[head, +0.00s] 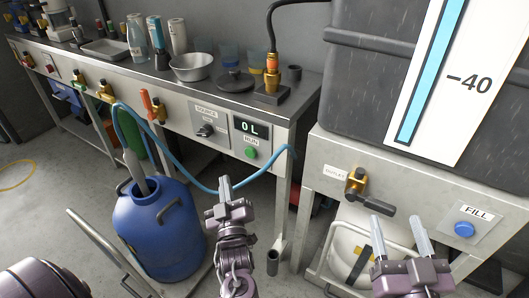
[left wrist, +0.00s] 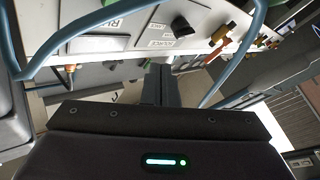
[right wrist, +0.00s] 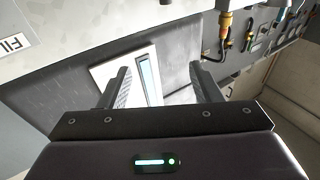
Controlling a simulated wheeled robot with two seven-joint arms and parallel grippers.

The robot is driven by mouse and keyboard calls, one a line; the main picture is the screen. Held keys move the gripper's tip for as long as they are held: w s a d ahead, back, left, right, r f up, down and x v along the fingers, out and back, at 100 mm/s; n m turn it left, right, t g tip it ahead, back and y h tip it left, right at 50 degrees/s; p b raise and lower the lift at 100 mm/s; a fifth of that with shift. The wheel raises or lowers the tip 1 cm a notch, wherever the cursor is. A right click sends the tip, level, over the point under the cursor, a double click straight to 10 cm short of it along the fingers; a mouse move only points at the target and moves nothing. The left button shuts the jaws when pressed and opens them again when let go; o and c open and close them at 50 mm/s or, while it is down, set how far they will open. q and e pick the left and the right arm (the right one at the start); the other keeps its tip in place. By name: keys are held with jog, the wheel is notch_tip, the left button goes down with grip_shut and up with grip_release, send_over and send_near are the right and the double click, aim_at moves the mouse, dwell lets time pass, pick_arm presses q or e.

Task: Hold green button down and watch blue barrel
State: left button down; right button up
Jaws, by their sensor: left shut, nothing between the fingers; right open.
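The green button (head: 251,153) sits below the "0 L" display (head: 250,129) on the bench's front panel, beside the label RUN. The blue barrel (head: 160,228) stands on the floor at lower left, with a grey nozzle and blue hose (head: 190,178) at its top. My left gripper (head: 224,187) is shut and empty, below and left of the green button and apart from it in the head view. Its closed fingers also show in the left wrist view (left wrist: 158,85). My right gripper (head: 398,228) is open and empty, left of the blue FILL button (head: 464,229).
A dark tank with a level gauge marked 40 (head: 430,75) stands at right above an outlet valve (head: 356,182). The blue hose loops between barrel and panel near my left gripper. A source knob (head: 205,130) is left of the display. Bowl and bottles stand on the bench.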

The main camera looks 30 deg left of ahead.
pick_arm(q)
jog(key=shift+s+r, duration=0.1)
jog(key=shift+r, duration=0.05)
pick_arm(e)
jog(key=shift+s+r, duration=0.1)
jog(key=shift+r, duration=0.15)
